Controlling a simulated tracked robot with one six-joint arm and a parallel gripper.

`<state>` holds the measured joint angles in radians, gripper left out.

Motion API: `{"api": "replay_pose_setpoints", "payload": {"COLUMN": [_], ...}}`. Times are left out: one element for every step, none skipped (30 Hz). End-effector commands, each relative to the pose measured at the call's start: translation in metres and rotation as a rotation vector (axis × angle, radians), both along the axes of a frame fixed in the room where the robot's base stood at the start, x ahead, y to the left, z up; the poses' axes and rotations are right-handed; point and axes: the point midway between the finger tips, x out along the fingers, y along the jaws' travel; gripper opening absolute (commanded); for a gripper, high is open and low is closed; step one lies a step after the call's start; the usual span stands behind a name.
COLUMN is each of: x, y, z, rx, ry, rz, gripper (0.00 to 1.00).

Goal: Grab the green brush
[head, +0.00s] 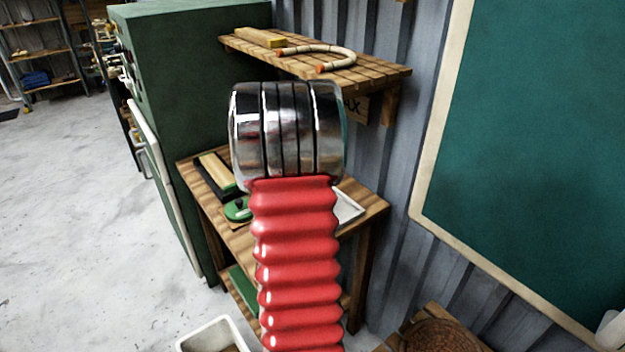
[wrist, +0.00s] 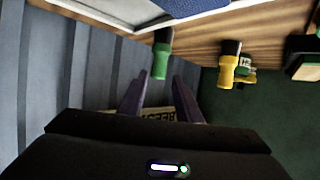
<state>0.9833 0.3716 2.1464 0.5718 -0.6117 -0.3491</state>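The green brush (wrist: 161,55) is in the wrist view, upper middle, with a green handle and a dark end against the wooden table top (wrist: 203,35). The view looks upside down, so the handle points down in the picture. My gripper (wrist: 160,77) is open, with two dark purple fingers spread apart. The brush handle's end lies between the directions of the fingertips; whether it is between them in depth I cannot tell. Nothing is visibly held. In the head view my red arm and chrome joint hide the gripper and the brush.
A yellow brush (wrist: 229,65) stands to the right of the green one. A white-edged tray (wrist: 130,12) lies on the table. In the head view, a wooden shelf (head: 375,75) overhangs the workbench (head: 370,205), beside a green cabinet (head: 200,75) and a corrugated wall.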

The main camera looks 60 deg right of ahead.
Motion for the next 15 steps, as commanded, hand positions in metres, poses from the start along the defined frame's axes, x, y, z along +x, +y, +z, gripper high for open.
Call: {"api": "replay_pose_setpoints", "payload": {"x": [0.001, 0.001, 0.001, 0.001, 0.001, 0.001, 0.002, 0.002, 0.002, 0.002, 0.003, 0.004, 0.004, 0.005, 0.006], "y": [0.0, 0.0, 0.0, 0.001, 0.001, 0.001, 0.0, 0.0, -0.001, -0.002, -0.004, -0.006, -0.008, -0.011, -0.015], "z": [0.0, 0.0, 0.0, 0.0, 0.0, 0.0, 0.0, 0.0, -0.001, -0.001, -0.002, -0.003, -0.004, -0.005, -0.007], "rx": [0.0, 0.0, 0.0, 0.0, 0.0, 0.0, 0.0, 0.0, 0.0, 0.0, 0.0, 0.0, 0.0, 0.0, 0.001], "ry": [0.0, 0.001, 0.0, 0.0, 0.0, 0.0, 0.0, 0.0, 0.0, 0.0, 0.0, 0.0, 0.0, 0.0, 0.0], "rz": [0.001, 0.001, 0.002, 0.002, 0.002, 0.002, 0.002, 0.002, 0.002, 0.002, 0.003, 0.003, 0.003, 0.002, 0.002], "gripper": [0.31, 0.32, 0.35, 0.37, 0.39, 0.42, 0.44, 0.46, 0.47, 0.47, 0.47, 0.47, 0.47, 0.47, 0.47]}}
